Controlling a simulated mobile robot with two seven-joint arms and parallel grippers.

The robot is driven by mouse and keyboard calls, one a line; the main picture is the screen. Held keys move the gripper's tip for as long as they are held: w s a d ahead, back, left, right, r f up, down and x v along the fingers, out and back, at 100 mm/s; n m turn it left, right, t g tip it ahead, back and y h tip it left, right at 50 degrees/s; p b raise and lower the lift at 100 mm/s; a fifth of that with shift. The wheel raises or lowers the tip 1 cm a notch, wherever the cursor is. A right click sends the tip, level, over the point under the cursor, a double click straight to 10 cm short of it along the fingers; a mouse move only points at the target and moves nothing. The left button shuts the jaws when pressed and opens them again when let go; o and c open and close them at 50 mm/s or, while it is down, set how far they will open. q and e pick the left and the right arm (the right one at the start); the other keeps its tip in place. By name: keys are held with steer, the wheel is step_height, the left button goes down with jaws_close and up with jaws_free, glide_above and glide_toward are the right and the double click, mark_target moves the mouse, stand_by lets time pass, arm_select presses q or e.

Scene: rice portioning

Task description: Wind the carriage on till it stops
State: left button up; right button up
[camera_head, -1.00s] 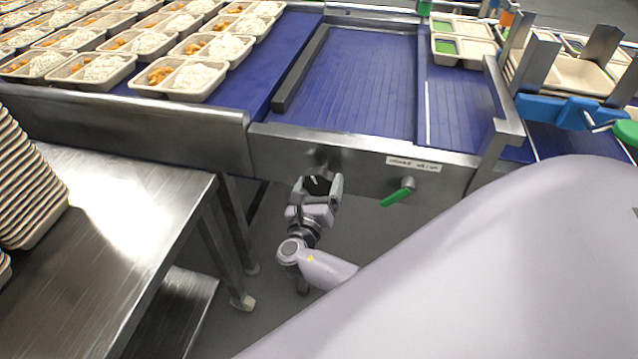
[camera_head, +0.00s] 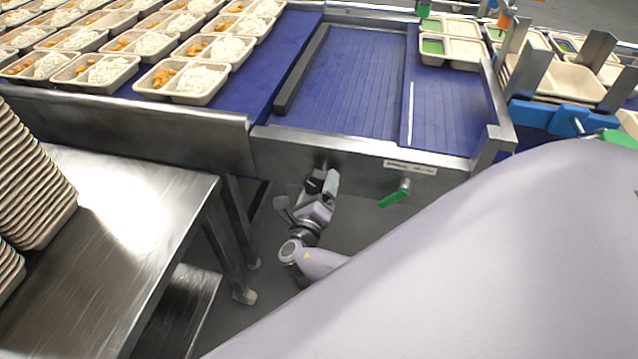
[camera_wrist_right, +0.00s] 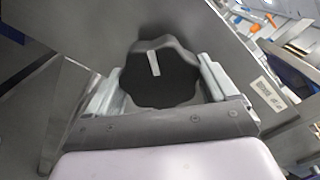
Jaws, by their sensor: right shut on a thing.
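My right gripper (camera_head: 314,190) is at the front steel panel (camera_head: 350,160), below the blue belts. In the right wrist view its two fingers stand on either side of a black lobed knob (camera_wrist_right: 160,82) and are shut on it. The knob's white pointer line is nearly upright there, leaning slightly left. In the head view the gripper mostly hides the knob. The carriage appears to be the right-hand blue belt section (camera_head: 440,115), with tan trays (camera_head: 452,45) at its far end. A narrow step parts it from the middle blue bed (camera_head: 350,85). My left gripper is out of view.
A green-handled lever (camera_head: 395,194) sits on the panel right of the gripper, below a label (camera_head: 410,167). A steel table (camera_head: 130,220) with stacked trays (camera_head: 35,185) stands at left. Filled rice trays (camera_head: 190,80) cover the left belt. Open floor lies under the panel.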

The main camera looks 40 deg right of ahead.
steer(key=shift+r+n+p, duration=0.2)
steer(key=shift+n+p, duration=0.35)
steer(key=shift+n, duration=0.35)
steer(key=shift+f+n, duration=0.2)
steer(key=shift+n, duration=0.6)
steer(key=shift+n, duration=1.6)
